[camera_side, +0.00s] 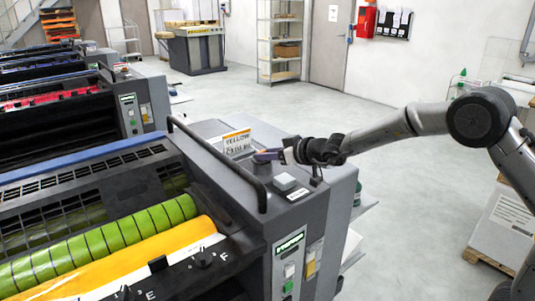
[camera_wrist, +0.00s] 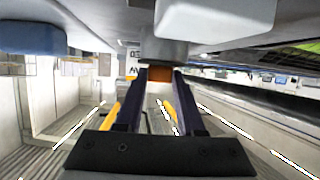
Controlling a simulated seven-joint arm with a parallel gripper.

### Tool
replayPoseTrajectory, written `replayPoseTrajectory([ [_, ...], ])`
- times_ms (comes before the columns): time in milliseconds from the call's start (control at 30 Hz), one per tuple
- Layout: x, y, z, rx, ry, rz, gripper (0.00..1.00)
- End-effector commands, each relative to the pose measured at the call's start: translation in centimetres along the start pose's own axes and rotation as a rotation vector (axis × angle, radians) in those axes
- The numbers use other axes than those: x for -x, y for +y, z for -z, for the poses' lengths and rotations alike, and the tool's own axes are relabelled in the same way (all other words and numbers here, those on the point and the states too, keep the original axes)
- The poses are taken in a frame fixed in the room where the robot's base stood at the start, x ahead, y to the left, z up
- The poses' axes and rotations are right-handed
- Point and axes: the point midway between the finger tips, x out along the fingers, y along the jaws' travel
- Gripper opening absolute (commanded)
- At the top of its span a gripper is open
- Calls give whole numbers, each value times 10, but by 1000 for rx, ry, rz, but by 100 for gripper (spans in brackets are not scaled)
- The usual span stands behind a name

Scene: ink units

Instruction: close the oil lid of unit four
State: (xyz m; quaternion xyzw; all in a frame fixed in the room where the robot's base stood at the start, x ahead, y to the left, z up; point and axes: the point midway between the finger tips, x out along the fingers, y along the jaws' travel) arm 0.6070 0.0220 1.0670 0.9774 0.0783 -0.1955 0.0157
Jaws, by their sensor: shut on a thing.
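Unit four is the near printing unit, with green and yellow rollers and a grey end housing (camera_side: 325,205). A sign on its top reads YELLOW (camera_side: 237,142). My gripper (camera_side: 268,156) is low over the housing top, in front of the sign, and is shut. In the wrist view its two dark fingers (camera_wrist: 162,75) meet a small grey piece (camera_wrist: 166,52) standing out from the housing, which seems to be the oil lid. A brown patch shows between the tips. The fingers hide most of the lid, so its angle cannot be told.
A pale grey block (camera_side: 285,182) sits on the housing just nearer than my gripper; it also shows close by in the wrist view (camera_wrist: 215,18). A black rail (camera_side: 220,165) runs along the unit's inner edge. Other units stand behind.

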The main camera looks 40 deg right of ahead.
Motion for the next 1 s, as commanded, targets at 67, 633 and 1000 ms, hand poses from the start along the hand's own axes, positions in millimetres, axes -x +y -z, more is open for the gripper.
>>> replayPoseTrajectory([
  [67, 0, -1, 1, -5, 3, -10, 0],
  [633, 1, -1, 2, -14, 5, -34, 0],
  [1000, 1, -1, 1, -14, 4, -34, 68],
])
